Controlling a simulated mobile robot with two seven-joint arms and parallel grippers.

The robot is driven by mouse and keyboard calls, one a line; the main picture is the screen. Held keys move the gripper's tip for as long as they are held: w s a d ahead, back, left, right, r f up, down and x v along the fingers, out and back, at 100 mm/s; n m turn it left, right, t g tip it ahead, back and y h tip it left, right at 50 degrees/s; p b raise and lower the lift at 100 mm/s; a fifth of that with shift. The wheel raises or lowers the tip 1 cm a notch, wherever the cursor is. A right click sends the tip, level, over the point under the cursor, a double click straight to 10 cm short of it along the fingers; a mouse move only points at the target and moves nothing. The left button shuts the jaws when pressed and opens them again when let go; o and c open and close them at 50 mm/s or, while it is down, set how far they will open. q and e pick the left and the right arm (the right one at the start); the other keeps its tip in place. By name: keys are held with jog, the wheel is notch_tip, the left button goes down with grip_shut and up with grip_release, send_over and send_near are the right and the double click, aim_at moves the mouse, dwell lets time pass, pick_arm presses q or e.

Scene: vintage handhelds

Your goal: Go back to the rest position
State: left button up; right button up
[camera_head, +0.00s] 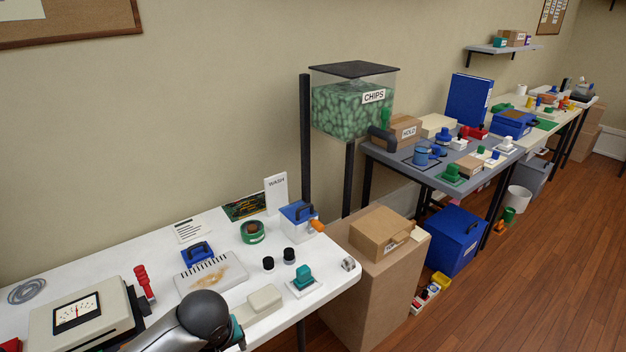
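One of my arms, probably the left, reaches in from the bottom left over the white table (130,248). Its grey link and dark round joint show, but no gripper fingers can be seen. A small teal piece (237,331) shows just right of the joint; I cannot tell what it belongs to. My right arm and gripper are not in view.
The white table holds a dial meter (80,310), a red-handled tool (144,281), a stained pad (212,277), a beige block (264,298) and a teal-handled stamp (303,278). A cardboard box (380,232) and chips bin (352,105) stand right.

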pick_arm(q)
jog(key=s+a+f+m+b, duration=0.15)
jog(key=s+f, duration=0.35)
jog(key=f, duration=0.7)
jog(key=s+a+f+m, duration=0.2)
jog(key=s+f, duration=0.3)
jog(key=f, duration=0.7)
jog(key=s+f+m, duration=0.1)
jog(key=s+f, duration=0.3)
jog(key=s, duration=0.4)
jog(key=s+d+f+m+g, duration=0.1)
jog(key=s+f+m, duration=0.1)
jog(key=s, duration=0.7)
jog(key=s+f+m+g+h+b, duration=0.1)
jog(key=s+f+m, duration=0.1)
jog(key=s+f, duration=0.3)
jog(key=s, duration=0.4)
jog(key=shift+s+d+f, duration=0.2)
jog(key=shift+d+f, duration=0.1)
jog(key=shift+f, duration=0.05)
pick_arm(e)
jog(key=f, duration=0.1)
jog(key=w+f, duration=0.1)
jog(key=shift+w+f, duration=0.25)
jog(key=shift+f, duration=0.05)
pick_arm(q)
jog(key=shift+w, duration=0.1)
